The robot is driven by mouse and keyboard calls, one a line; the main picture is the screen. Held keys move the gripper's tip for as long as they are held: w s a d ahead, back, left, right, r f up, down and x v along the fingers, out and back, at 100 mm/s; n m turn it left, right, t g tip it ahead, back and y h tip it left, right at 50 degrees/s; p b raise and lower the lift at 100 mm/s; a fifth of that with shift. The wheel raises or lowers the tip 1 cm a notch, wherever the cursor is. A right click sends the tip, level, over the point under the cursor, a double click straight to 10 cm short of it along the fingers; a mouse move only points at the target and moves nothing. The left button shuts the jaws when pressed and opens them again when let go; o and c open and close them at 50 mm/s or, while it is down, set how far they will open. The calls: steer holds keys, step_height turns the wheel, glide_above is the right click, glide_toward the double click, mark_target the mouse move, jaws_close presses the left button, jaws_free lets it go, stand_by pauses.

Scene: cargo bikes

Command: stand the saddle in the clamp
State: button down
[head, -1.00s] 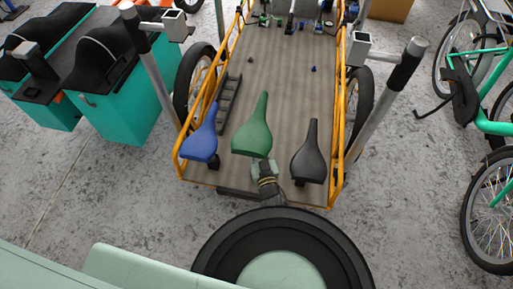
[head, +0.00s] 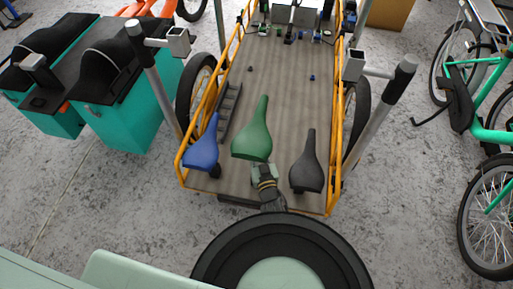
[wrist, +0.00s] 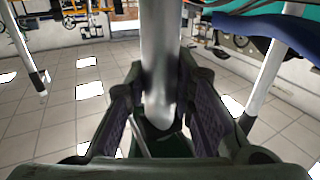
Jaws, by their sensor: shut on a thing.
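The green saddle (head: 252,135) is over the near end of the cargo bike's deck, between a blue saddle (head: 203,150) and a black saddle (head: 307,170). My gripper (head: 266,178) is at its rear underside, shut on it. In the wrist view, a silver post (wrist: 160,50) runs between the two fingers (wrist: 158,105), with a dark green surface (wrist: 165,140) behind it. Two grey square clamp heads show on stands, one at left (head: 179,42) and one at right (head: 354,66). I cannot tell which is the task's clamp. Both look empty.
The wooden deck (head: 280,85) has orange side rails (head: 338,130). Small parts lie at its far end, and a dark ladder-like rack (head: 228,105) lies at its left. Teal boxes (head: 130,115) stand left; a green bike (head: 485,130) stands right.

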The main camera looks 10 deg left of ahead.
steer(key=shift+r+p, duration=1.2)
steer(key=shift+r, duration=1.95)
